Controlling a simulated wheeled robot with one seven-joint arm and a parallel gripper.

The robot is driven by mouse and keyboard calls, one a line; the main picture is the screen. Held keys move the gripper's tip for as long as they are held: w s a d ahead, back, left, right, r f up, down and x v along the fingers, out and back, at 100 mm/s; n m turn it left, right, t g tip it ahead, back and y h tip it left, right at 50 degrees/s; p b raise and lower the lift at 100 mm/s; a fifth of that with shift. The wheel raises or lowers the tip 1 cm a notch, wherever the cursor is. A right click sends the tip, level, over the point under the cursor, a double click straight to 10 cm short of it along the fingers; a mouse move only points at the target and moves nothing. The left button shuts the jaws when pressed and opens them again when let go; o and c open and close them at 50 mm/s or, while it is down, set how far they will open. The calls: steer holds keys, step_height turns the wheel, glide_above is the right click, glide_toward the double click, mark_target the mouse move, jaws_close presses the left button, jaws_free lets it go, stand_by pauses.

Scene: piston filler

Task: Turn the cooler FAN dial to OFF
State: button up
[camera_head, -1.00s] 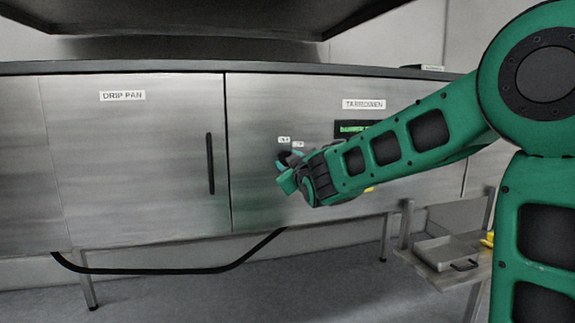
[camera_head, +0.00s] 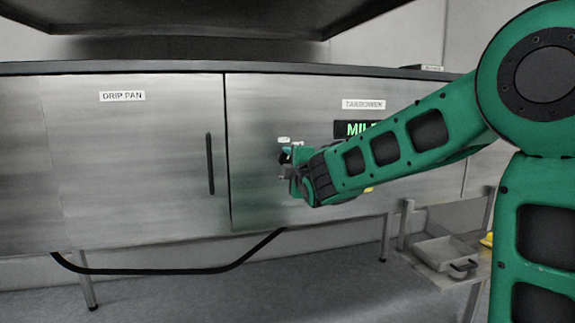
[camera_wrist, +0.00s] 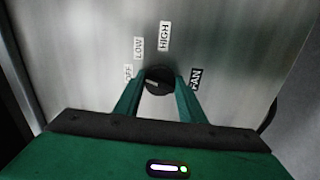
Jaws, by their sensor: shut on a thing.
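The FAN dial (camera_wrist: 159,76) is a small black round knob on a steel panel in the wrist view. A FAN label (camera_wrist: 196,79) is to its right. Around it are a HIGH label (camera_wrist: 164,36) above, a LOW label (camera_wrist: 138,48) at upper left and an OFF label (camera_wrist: 128,75) at left. My gripper (camera_wrist: 159,88) has its two green fingers on either side of the dial, shut on it. A pale mark shows on the knob's lower left, too small to read its direction. In the head view, my gripper (camera_head: 287,165) is at the right-hand panel and hides most of the dial.
A DRIP PAN cabinet door (camera_head: 122,150) with a black vertical handle (camera_head: 210,163) is on the left. A lit green display (camera_head: 356,129) is partly behind my arm. A metal tray (camera_head: 440,252) rests on a low shelf at right. A dark hood overhangs the top.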

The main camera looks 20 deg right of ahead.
steer(key=shift+a+f+n, duration=0.1)
steer(key=shift+f+n, duration=0.05)
steer(key=shift+n, duration=0.7)
steer(key=shift+a+f+n, duration=0.1)
steer(key=shift+n, duration=0.75)
steer(key=shift+f, duration=0.1)
steer(key=o, duration=1)
steer(key=shift+o, duration=0.2)
steer(key=shift+d, duration=0.1)
steer(key=shift+r, duration=0.2)
steer(key=shift+s, duration=0.25)
steer(key=s, duration=1)
steer(key=shift+s+f, duration=0.1)
